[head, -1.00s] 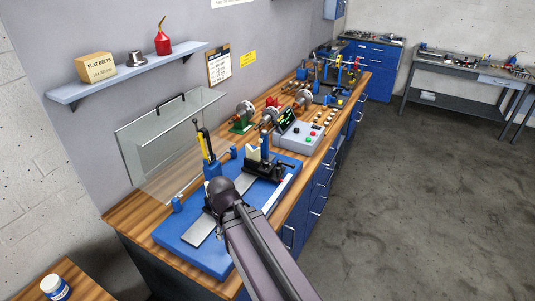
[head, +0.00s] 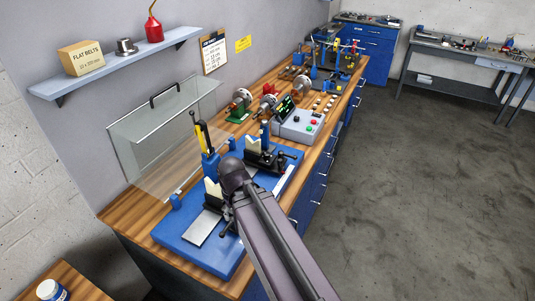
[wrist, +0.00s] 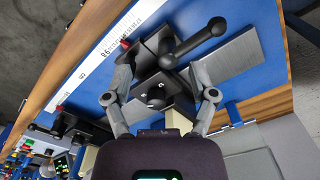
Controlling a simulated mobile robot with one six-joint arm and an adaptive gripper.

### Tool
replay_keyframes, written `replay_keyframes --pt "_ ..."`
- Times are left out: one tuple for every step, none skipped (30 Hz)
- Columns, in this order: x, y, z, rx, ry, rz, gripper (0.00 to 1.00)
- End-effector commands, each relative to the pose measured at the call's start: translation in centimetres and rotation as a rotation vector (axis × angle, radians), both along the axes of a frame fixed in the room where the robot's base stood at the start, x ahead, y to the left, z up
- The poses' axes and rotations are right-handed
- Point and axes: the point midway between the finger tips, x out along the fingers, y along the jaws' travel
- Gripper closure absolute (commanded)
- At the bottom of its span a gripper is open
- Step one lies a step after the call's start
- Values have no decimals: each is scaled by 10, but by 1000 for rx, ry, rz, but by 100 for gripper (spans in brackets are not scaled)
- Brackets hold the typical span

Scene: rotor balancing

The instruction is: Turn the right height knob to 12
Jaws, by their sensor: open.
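In the wrist view, my gripper (wrist: 158,80) is open, with one finger on each side of a dark knob (wrist: 154,95) that has small pale marks. The knob sits on a black support block (wrist: 152,58). I cannot tell whether the fingers touch it, and its reading is too small to make out. A black lever with a ball end (wrist: 192,40) stands out close beside the block. In the head view, my arm hides the gripper and the knob. The near support (head: 213,192) and the far support (head: 262,158) stand on the blue base (head: 225,258).
A white ruler strip (wrist: 107,47) runs along the base's edge. A clear guard (head: 160,130) stands at the wall side. A control box (head: 300,124) and rotors (head: 241,100) lie farther along the bench. The floor to the right (head: 400,200) is clear.

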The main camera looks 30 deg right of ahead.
Motion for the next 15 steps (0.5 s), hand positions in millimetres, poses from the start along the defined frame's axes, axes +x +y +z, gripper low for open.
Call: replay_keyframes --pt "4 -1 1 3 0 6 24" --pt "6 -2 2 5 1 13 24" --pt "9 -4 3 10 1 26 24" --pt "13 -8 4 14 1 35 24" --pt "17 -12 5 18 1 48 24" --pt "23 -16 7 25 1 69 24" --pt "28 -19 9 30 1 87 24" --pt "33 -22 10 37 1 108 24" --pt "42 -27 13 48 0 140 24" --pt "48 -32 15 56 -2 166 24" --pt "55 -36 17 65 -4 194 24" --pt "65 -43 20 78 -7 233 24" --pt "72 -49 22 88 -11 264 24" --pt "80 -55 25 97 -15 296 24" --pt "91 -63 28 111 -20 340 24"
